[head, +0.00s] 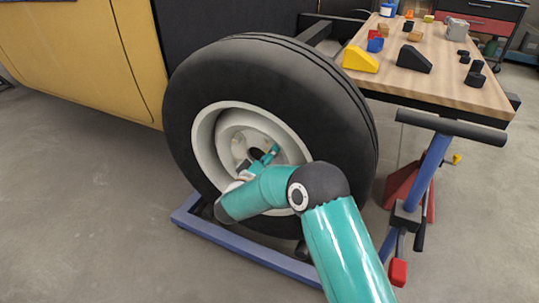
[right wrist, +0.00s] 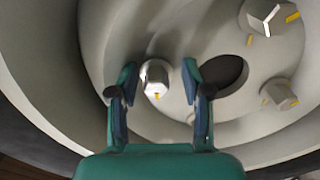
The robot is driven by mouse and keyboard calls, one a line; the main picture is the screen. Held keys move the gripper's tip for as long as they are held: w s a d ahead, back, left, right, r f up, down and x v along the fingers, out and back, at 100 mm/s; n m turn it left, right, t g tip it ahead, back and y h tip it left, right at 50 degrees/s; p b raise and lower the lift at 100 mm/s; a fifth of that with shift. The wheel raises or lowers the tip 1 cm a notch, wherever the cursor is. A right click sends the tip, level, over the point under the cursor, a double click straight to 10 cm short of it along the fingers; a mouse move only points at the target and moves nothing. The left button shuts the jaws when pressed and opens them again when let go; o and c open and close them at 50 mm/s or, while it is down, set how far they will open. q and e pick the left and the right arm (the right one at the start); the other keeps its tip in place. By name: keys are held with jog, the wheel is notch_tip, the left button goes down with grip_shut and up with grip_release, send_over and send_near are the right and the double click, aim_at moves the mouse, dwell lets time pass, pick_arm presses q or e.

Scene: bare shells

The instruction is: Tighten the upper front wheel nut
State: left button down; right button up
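The front wheel (head: 190,105) has a black tyre and a pale grey rim. My right gripper (head: 262,160) reaches into the rim; my arm partly hides the hub in the head view. In the right wrist view the gripper (right wrist: 158,75) is open, its two fingers apart, with a silver wheel nut (right wrist: 156,77) between and beyond the fingertips. Neither finger visibly touches it. A small yellow mark shows on this nut. I cannot tell for sure that it is the upper nut. My left gripper is not in view.
Other fittings with yellow marks (right wrist: 281,94) (right wrist: 268,17) and a dark round hole (right wrist: 224,74) are on the hub. A blue frame (head: 250,254) lies under the wheel. A wooden workbench (head: 425,82) with blocks and a blue stand (head: 432,165) are at the right. Open floor lies left.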

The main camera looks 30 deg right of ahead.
jog(key=shift+r, duration=0.15)
jog(key=v, duration=1.2)
